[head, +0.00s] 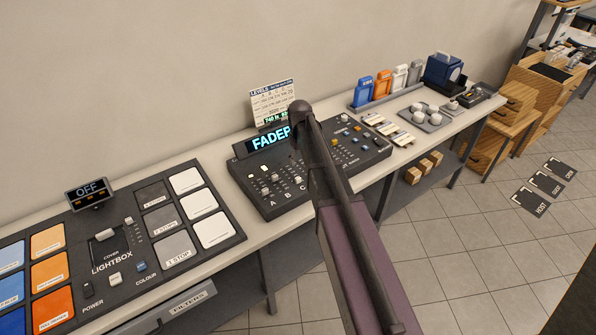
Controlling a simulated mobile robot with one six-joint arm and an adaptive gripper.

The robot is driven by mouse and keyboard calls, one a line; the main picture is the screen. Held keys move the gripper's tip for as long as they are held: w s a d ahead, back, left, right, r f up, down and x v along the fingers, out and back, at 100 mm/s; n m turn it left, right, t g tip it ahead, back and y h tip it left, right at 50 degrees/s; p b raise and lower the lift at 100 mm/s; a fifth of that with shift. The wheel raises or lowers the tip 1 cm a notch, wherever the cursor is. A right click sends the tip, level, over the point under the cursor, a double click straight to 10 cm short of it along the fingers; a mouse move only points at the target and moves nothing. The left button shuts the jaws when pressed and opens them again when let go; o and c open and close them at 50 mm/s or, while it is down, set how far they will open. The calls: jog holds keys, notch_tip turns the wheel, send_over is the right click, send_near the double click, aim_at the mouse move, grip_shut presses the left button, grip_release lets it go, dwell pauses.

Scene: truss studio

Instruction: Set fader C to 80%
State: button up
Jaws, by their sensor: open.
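The dark mixing console (249,186) stands on the long bench at the middle of the head view. The exact setting is too small to read. The console's display (268,142) shows "FADER"; the rest is behind my arm. My arm reaches up from the bottom across the console's middle. I cannot make out my gripper; the arm hides its end.
A lightbox panel (145,240) with coloured tiles and an "OFF" display lies left. A "LEVELS" card (272,102) stands behind the console. Right are small cards (388,130), a tray of cups (427,117) and upright coloured holders (383,86). Open tiled floor lies in front.

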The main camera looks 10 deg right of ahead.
aim_at(298, 178)
jog(key=w, duration=0.1)
jog(key=w+r, duration=0.1)
jog(key=shift+w+r+p, duration=0.1)
jog(key=shift+w+p, duration=0.2)
jog(key=shift+w, duration=0.1)
notch_tip(298, 178, down, 14)
jog(key=b, duration=1.3)
jog(key=shift+r+b, duration=0.1)
jog(key=shift+b, duration=0.3)
grip_shut()
